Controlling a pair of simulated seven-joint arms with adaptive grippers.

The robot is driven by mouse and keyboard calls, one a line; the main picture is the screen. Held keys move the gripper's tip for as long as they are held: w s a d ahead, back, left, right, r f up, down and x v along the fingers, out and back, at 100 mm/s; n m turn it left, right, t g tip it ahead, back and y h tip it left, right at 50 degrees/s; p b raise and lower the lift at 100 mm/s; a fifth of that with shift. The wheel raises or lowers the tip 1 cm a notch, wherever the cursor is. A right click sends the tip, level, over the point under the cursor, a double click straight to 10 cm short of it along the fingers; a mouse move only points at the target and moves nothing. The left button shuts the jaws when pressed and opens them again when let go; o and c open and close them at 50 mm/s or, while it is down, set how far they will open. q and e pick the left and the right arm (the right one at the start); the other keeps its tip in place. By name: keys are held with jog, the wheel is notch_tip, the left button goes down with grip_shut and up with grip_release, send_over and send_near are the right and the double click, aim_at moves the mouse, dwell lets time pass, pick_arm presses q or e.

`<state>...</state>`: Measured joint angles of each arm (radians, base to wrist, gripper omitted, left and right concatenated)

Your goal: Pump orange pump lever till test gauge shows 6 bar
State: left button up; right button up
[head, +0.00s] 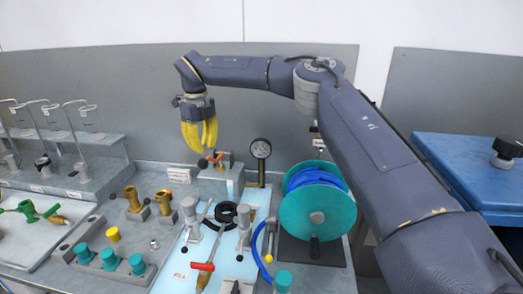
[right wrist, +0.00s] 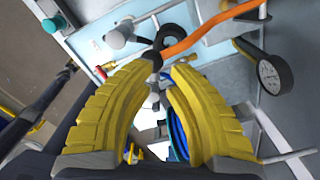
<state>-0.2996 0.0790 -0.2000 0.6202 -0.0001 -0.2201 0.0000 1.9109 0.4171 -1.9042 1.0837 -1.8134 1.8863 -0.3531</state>
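The orange pump lever (head: 212,158) stands on a grey pump block at the back of the bench, with a dark knob at its left end. It also crosses the upper part of the right wrist view (right wrist: 205,34). The test gauge (head: 260,149) is a round white dial on a post right of the pump; its reading is too small to tell. It also shows in the right wrist view (right wrist: 268,76). My right gripper (head: 201,148) is just above the lever, yellow fingers pointing down. In the right wrist view (right wrist: 166,70) a gap shows between its fingertips, near the lever's knob end. My left gripper is out of view.
A teal hose reel (head: 318,208) with blue hose stands right of the gauge. Grey valves, a black ring (head: 226,212) and a red-handled part (head: 203,267) lie on the light-blue panel in front. A rack with hooked rods (head: 60,150) stands left.

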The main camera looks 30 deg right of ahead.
jog(key=shift+f, duration=0.1)
dwell(0.7)
notch_tip(320, 180, down, 15)
jog(key=shift+s, duration=0.35)
dwell(0.5)
notch_tip(320, 180, up, 15)
jog(key=w, duration=0.1)
jog(key=shift+d, duration=0.3)
dwell(0.6)
jog(key=shift+f, duration=0.15)
dwell(0.6)
